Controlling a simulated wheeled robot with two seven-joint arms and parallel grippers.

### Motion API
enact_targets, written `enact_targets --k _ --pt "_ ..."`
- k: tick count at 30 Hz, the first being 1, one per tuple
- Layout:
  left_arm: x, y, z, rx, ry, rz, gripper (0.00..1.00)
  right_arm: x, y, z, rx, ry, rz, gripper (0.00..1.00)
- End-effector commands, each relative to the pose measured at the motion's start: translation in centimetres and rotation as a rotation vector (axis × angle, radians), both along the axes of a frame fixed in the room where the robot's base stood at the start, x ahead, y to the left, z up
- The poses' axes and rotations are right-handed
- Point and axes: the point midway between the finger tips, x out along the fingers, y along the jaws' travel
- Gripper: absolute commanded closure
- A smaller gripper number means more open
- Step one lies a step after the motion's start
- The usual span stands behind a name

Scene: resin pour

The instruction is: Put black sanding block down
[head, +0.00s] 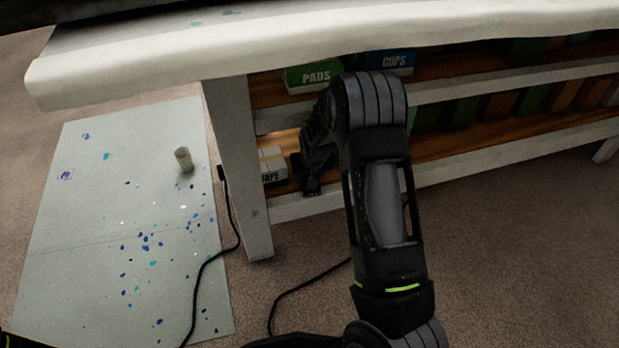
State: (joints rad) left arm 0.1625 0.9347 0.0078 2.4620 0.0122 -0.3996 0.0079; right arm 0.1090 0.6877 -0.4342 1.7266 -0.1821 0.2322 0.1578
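No black sanding block can be made out in the head view. My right arm comes up from the lower right and bends at the top toward the shelves under the table. My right gripper (311,180) hangs dark and pointing down in front of the lower shelf (440,143), just right of a white box with partly hidden lettering (272,165). Its fingers are dark and partly covered by the arm, so whether they are open or hold something dark cannot be told. My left gripper is not in view.
A green PADS box (313,78) and a blue CUPS box (390,62) sit on the upper shelf (275,92). A white table leg (236,160) stands left of the gripper. A paint-spotted sheet (90,215) with a small pale cylinder (184,159) and black cables (204,268) lie on the floor.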

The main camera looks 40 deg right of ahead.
Motion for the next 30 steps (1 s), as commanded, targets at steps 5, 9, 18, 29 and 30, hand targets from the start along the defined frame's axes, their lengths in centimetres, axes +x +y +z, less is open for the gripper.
enact_targets --k 5,9,18,29,30 --pt "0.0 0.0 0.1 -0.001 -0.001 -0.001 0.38 -0.2 0.1 -0.1 0.002 0.004 0.000 0.51" --pt "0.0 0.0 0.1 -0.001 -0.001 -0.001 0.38 -0.2 0.1 -0.1 0.002 0.004 0.000 0.39" --pt "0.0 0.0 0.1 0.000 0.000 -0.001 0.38 -0.1 0.1 0.0 0.001 0.003 0.000 0.29" --pt "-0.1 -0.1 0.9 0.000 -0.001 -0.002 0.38 -0.6 0.4 1.5 0.001 0.001 0.001 0.29" --pt "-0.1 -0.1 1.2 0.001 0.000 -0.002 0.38 -0.8 0.5 2.2 0.000 0.000 0.001 0.29"
